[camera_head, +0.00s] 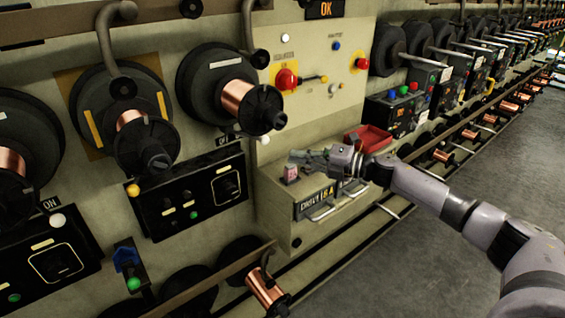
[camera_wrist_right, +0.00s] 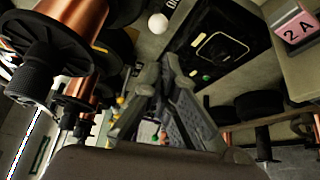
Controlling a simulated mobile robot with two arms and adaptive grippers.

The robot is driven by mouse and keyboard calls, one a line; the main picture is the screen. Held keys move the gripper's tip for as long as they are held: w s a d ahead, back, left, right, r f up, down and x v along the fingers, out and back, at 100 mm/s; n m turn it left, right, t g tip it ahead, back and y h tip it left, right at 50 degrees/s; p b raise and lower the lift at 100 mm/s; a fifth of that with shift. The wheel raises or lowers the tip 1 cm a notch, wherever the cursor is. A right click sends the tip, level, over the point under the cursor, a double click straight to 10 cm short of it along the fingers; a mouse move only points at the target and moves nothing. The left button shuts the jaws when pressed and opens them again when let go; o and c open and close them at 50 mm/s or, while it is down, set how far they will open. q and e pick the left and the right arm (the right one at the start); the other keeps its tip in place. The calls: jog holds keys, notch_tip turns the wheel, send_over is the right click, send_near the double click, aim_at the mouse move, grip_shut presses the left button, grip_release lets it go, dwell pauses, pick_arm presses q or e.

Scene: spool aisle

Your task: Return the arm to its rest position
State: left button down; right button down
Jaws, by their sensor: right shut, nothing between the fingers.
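My right arm comes in from the right in the head view. Its gripper (camera_head: 310,158) is above the grey drawer cabinet's top, near a pink label block (camera_head: 291,173). In the right wrist view the gripper's fingers (camera_wrist_right: 162,70) come together toward their tips, with nothing held between them. The pink block, marked 2 A (camera_wrist_right: 297,28), is at the upper right there, apart from the fingers. I cannot tell the exact height of the gripper over the cabinet. My left gripper is not in view.
The drawer cabinet (camera_head: 270,192) stands against the machine wall, with a red tray (camera_head: 372,138) at its back right. Copper spools (camera_head: 238,97) stick out at left, and one (camera_head: 264,287) sits low. The aisle floor (camera_head: 380,270) at right is clear.

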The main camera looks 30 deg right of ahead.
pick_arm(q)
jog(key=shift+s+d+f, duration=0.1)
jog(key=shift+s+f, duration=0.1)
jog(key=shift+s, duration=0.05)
pick_arm(e)
jog(key=shift+s+d+r, duration=0.2)
jog(key=shift+s, duration=0.2)
